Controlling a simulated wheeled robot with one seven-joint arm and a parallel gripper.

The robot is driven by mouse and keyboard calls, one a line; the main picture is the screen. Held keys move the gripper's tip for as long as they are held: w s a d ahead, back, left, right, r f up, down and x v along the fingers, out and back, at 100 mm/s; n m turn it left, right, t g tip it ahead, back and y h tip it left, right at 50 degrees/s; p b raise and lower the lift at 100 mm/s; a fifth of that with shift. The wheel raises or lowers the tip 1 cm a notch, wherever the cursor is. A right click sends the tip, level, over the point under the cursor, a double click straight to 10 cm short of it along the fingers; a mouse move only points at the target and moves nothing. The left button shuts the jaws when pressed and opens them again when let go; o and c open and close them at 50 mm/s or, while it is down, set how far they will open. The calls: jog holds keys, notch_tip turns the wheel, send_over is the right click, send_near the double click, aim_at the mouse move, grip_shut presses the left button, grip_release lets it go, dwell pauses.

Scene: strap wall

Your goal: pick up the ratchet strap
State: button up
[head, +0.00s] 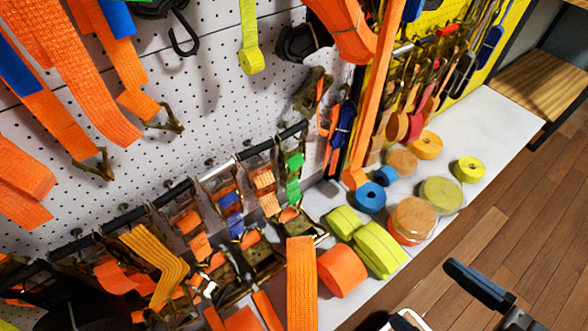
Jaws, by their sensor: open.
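Several ratchet straps with metal buckles hang in a row from a dark rail (160,200) on the white pegboard. Their webbing differs: a green one (294,178), a blue one (230,205), an orange one (266,190) and a yellow-orange one (155,255). Which of them the task means, I cannot tell. My gripper (478,286) is at the bottom right, only partly in frame. It is open, apart from the straps and in front of the shelf, over the wood floor. I see nothing held in it.
Rolled webbing stands on the white shelf (480,130), including an orange roll (342,272) and lime rolls (378,250) near the straps. Loose orange straps (90,85) hang at upper left. A wooden bench (550,58) stands at upper right. The wood floor (520,215) is clear.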

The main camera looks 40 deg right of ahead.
dwell(0.5)
jog(key=t+b, duration=0.5)
jog(key=b, duration=1)
send_near(297, 168)
jog(key=w, duration=0.4)
jog(key=shift+w+a+r, duration=0.2)
jog(key=shift+w+r, duration=0.1)
jog(key=shift+w, duration=0.2)
jog(key=shift+w+d+r+b, duration=0.1)
jog(key=shift+w+r+b, duration=0.1)
jog(key=shift+w, duration=0.95)
jog(key=shift+w+r+b, duration=0.2)
jog(key=shift+w, duration=0.9)
jog(key=shift+w+d+r+b, duration=0.1)
jog(key=shift+w+r+b, duration=0.1)
jog(key=shift+w, duration=0.95)
jog(key=shift+c, duration=0.5)
